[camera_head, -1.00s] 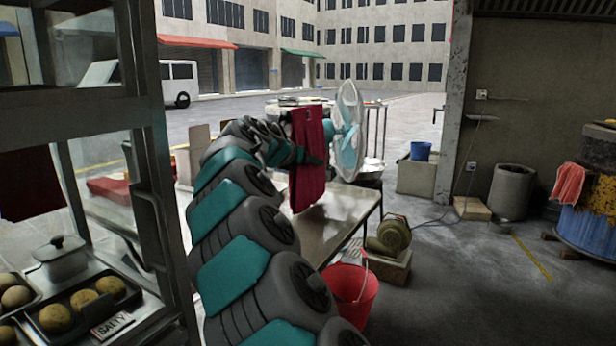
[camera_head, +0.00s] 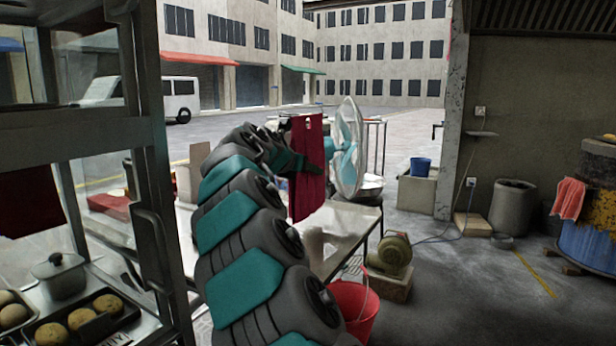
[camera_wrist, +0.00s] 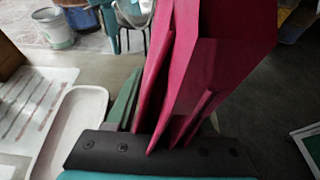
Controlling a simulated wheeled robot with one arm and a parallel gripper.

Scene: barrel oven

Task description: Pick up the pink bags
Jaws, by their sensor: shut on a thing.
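The pink bags (camera_head: 308,168) hang as a flat, dark pink bundle from my gripper in the head view, above a metal table. In the wrist view the pink bags (camera_wrist: 200,75) fill the middle and run up out of the picture. My gripper (camera_wrist: 160,150) is shut on them; its dark plate lies across the bottom of the wrist view. In the head view the fingertips are mostly hidden behind the bags and the arm.
A glass cabinet (camera_head: 150,200) stands at left. A white tray (camera_wrist: 75,130) shows in the wrist view. Open floor lies right.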

